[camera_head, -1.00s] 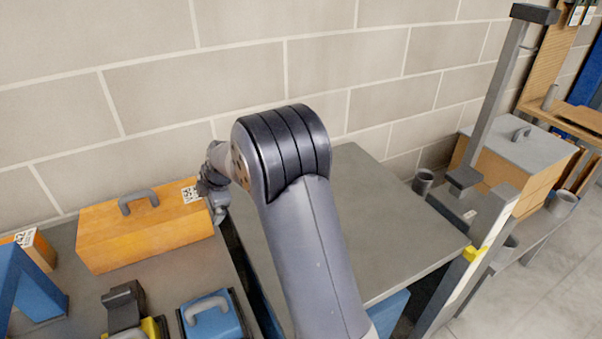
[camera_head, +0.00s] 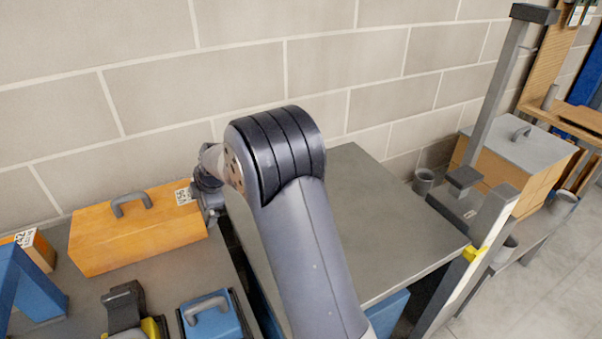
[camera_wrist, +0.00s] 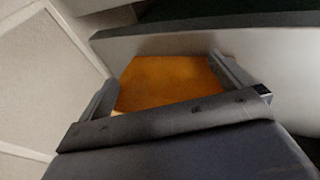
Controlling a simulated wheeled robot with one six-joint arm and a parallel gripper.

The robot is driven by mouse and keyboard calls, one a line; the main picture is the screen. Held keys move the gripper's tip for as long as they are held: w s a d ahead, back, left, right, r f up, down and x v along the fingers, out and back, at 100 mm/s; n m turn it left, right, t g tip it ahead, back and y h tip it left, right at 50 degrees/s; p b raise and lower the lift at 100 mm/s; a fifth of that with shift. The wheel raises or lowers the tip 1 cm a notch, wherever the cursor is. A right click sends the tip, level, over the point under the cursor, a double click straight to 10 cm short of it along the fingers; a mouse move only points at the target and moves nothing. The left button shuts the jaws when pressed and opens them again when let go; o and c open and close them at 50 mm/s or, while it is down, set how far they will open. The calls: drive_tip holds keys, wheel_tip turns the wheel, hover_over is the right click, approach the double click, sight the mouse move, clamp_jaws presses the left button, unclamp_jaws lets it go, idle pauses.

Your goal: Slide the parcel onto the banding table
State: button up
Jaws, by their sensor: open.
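The parcel appears to be the long orange box (camera_head: 150,240) with a grey handle on top and a white printed label. It lies on the left grey bench near the wall. My gripper (camera_wrist: 162,70) is at the parcel's right end, partly hidden by my arm in the head view. In the wrist view its two fingers stand apart, with the parcel's orange face (camera_wrist: 172,85) between them; contact is unclear. A bare grey tabletop (camera_head: 385,225), likely the banding table, lies right of the bench across a dark gap.
Blue boxes (camera_head: 212,318), a black-and-yellow tool (camera_head: 124,305) and a small orange box (camera_head: 38,250) crowd the left bench. A grey post frame (camera_head: 490,110) and a grey-topped box (camera_head: 515,150) stand right. The block wall (camera_head: 240,70) runs behind.

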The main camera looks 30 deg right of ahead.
drive_tip(key=shift+a, duration=1)
idle(0.5)
drive_tip(key=shift+d+f, duration=0.1)
drive_tip(key=shift+d+b, duration=0.65)
drive_tip(key=shift+d, duration=0.8)
wheel_tip(320, 180, up, 13)
drive_tip(key=p, duration=0.7)
wheel_tip(320, 180, down, 13)
drive_tip(key=b, duration=0.7)
